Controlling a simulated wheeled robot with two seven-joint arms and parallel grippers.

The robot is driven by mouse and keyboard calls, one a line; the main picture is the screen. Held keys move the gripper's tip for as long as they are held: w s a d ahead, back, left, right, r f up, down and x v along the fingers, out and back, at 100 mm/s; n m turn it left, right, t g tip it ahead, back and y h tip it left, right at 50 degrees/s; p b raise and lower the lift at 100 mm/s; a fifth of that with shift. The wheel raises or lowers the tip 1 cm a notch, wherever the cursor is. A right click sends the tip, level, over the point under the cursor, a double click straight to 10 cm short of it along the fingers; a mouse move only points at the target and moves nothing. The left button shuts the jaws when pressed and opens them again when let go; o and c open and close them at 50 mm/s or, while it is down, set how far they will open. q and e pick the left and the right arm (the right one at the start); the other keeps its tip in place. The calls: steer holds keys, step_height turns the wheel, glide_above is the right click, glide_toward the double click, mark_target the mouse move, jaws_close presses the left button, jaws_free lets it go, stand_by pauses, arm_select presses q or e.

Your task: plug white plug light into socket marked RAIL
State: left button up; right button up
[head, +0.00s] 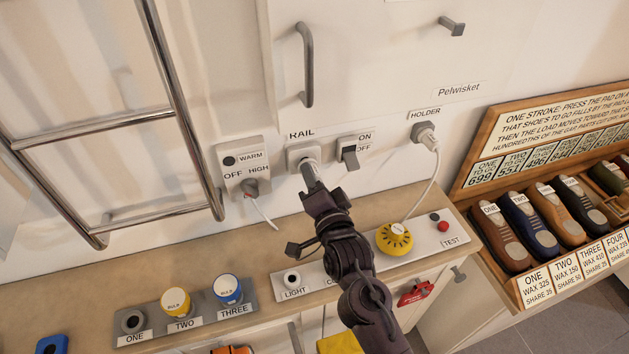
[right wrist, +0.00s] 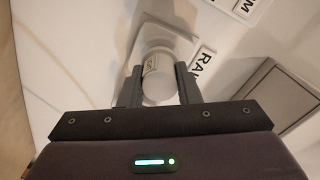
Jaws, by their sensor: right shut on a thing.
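The white plug light (head: 310,172) is at the front of the socket marked RAIL (head: 295,155), in line with it. My right gripper (head: 316,188) is shut on the plug light. In the right wrist view, the plug light (right wrist: 157,88) sits between the two fingers of the right gripper (right wrist: 159,92), with the pale socket (right wrist: 172,38) directly beyond it. The plug appears to touch the socket; how deep it sits cannot be told. The RAIL label (right wrist: 203,65) shows beside the socket. My left gripper is not in view.
An ON/OFF switch (head: 349,156) is close right of RAIL, and a WARM/HIGH control (head: 243,165) is left. A yellow dial (head: 394,238) and a LIGHT panel (head: 291,281) lie below. A metal rail frame (head: 185,110) stands left.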

steer(key=shift+x, duration=0.8)
steer(key=o, duration=0.9)
steer(key=shift+s, duration=0.1)
steer(key=shift+s+d+f+b, duration=0.1)
steer(key=shift+s+d+b, duration=0.05)
steer(key=shift+s+b, duration=0.15)
steer(key=b+v, duration=0.2)
steer(key=v, duration=0.5)
